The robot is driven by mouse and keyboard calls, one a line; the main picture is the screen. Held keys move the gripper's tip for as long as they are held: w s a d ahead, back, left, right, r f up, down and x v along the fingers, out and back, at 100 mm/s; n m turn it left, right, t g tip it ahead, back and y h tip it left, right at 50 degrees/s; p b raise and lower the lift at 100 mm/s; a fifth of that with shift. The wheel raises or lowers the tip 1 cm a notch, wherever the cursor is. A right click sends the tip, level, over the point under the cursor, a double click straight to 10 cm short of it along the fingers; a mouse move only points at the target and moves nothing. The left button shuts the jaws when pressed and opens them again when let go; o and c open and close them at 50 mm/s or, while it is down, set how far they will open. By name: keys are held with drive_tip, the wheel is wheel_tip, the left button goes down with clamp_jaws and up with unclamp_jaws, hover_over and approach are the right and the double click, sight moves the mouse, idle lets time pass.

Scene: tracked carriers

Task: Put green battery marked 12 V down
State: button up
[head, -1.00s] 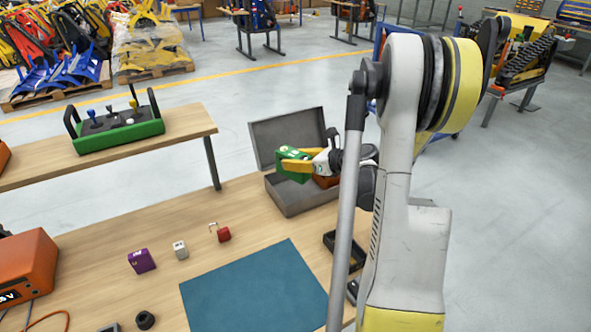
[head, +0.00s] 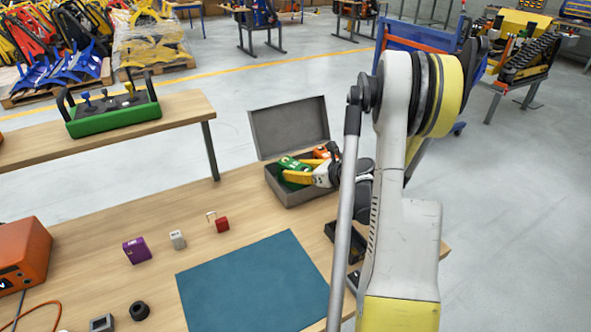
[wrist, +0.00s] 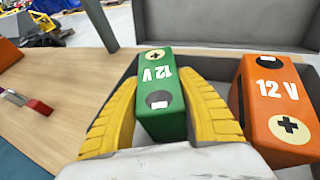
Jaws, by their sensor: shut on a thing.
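The green battery marked 12 V (wrist: 162,92) is between the yellow fingers of my gripper (wrist: 160,105) in the wrist view. In the head view the green battery (head: 291,164) is inside the open grey case (head: 296,196), at its left part. My gripper (head: 298,172) reaches into the case from the right and is shut on the battery. An orange battery marked 12 V (wrist: 278,105) lies in the case just right of the green one. Whether the green battery touches the case floor is hidden.
The case lid (head: 290,128) stands open at the back. A black tray (head: 345,240) sits right of the mat.

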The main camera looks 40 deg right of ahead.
drive_tip(key=o, duration=1.4)
drive_tip(key=shift+c, duration=0.2)
drive_tip(key=shift+r, duration=0.1)
